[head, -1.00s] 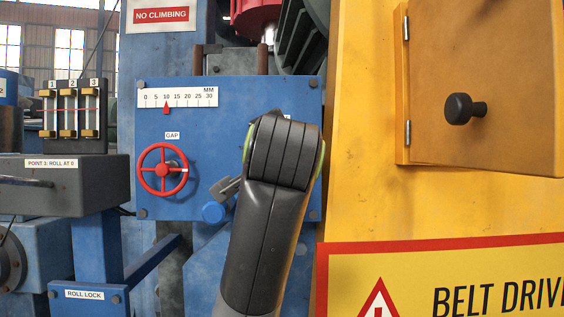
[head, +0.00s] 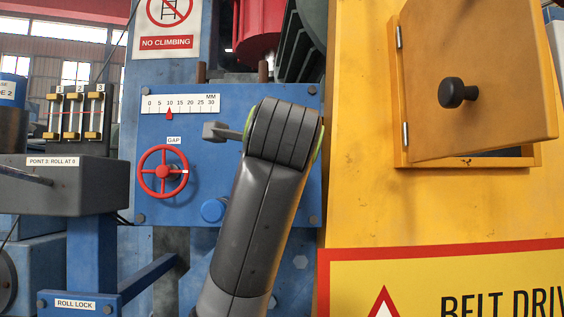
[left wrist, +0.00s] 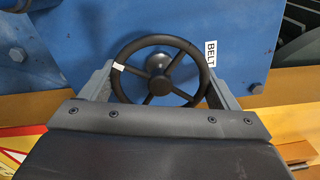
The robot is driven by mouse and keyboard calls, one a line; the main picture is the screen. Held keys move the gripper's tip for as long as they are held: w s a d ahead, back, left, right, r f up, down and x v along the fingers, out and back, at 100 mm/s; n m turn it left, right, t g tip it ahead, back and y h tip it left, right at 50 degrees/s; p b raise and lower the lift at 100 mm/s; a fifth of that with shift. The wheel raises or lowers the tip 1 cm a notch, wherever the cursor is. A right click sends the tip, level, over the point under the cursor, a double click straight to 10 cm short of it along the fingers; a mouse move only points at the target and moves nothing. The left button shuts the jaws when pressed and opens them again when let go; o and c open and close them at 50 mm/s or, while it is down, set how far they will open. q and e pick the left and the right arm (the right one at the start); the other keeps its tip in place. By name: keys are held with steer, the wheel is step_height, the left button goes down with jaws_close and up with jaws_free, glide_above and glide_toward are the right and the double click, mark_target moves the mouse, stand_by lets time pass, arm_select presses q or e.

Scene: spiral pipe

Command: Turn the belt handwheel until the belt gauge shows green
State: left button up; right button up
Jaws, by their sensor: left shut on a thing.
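In the left wrist view the black belt handwheel (left wrist: 160,70) stands on a blue panel, beside a white BELT label (left wrist: 211,54). It has a white mark on the left of its rim. My left gripper (left wrist: 158,82) is shut on the handwheel, with one finger at each side of the rim. In the head view my left arm (head: 268,190) hides this wheel, and a grey part of my gripper (head: 216,131) sticks out to its left. I cannot see a belt gauge in either view. My right gripper is not in view.
A red GAP handwheel (head: 163,172) sits left of my arm, under a MM scale (head: 180,104) whose red pointer is near 10. To the right, a yellow cabinet door (head: 478,80) with a black knob stands ajar. A BELT DRIVE sign (head: 450,285) is below it.

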arm_select(q)
steer(key=shift+r, duration=0.1)
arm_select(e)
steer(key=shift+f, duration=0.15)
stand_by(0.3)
arm_select(q)
steer(key=o, duration=0.9)
steer(key=shift+w, duration=0.1)
steer(key=s+b, duration=1.4)
steer(key=s, duration=0.3)
steer(key=shift+s, duration=0.2)
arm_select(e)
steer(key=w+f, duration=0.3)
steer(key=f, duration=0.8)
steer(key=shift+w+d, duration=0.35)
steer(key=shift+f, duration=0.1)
